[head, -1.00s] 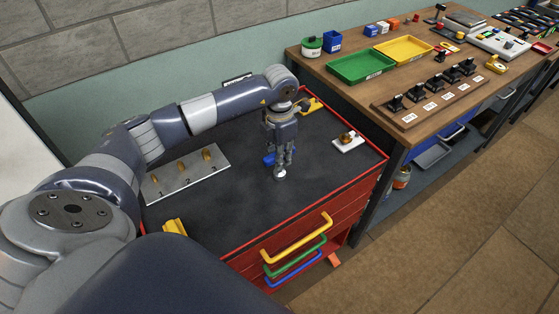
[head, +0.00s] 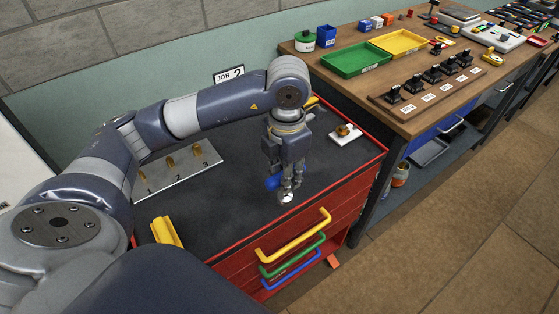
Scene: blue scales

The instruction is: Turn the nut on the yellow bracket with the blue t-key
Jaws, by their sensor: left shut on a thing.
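My left gripper (head: 287,186) points down over the right part of the dark cart top and is shut on the blue t-key (head: 273,182). The key's blue part shows beside the fingers, and a round silver end (head: 286,198) shows below them. I cannot tell how far it is above the mat. The yellow bracket (head: 312,102) is at the back of the cart top, behind my wrist and mostly hidden by it. Its nut cannot be made out. The gripper is in front of the bracket and apart from it. My right gripper is not in view.
A white plate with a brass part (head: 346,132) lies at the right. A grey plate (head: 205,181) with brass pegs and numbers lies at the left. A yellow block (head: 165,232) is at the front left. A JOB 2 card (head: 229,74) stands behind. A wooden bench (head: 330,82) adjoins.

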